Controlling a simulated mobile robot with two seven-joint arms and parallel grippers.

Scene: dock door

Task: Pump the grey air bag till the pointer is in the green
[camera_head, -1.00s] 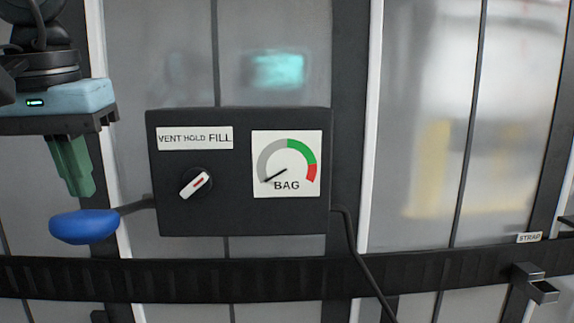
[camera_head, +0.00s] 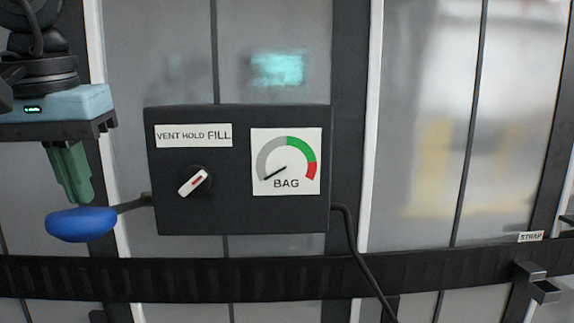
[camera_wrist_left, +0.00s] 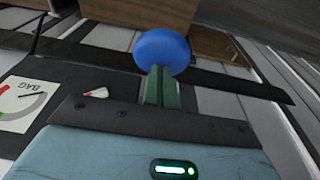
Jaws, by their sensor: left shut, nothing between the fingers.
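A black control box (camera_head: 240,218) carries a white gauge labelled BAG (camera_head: 286,161). Its dark pointer lies at the lower left, at the start of the grey arc, away from the green. A white knob with a red mark (camera_head: 194,182) points up and right, toward FILL on the label (camera_head: 194,135). A blue pump bulb (camera_head: 82,224) hangs off the box's left side on a dark stem. My left gripper (camera_head: 78,200) is shut and empty, its green fingers pointing down right above the bulb. The left wrist view shows the bulb (camera_wrist_left: 161,51) at the fingertips; contact is unclear. My right gripper is not in view.
A black ribbed rail (camera_head: 440,267) runs across below the box. A dark hose (camera_head: 358,255) drops from the box's right side. A STRAP label (camera_head: 530,237) and a metal bracket (camera_head: 535,283) are at the right. The grey air bag cannot be made out.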

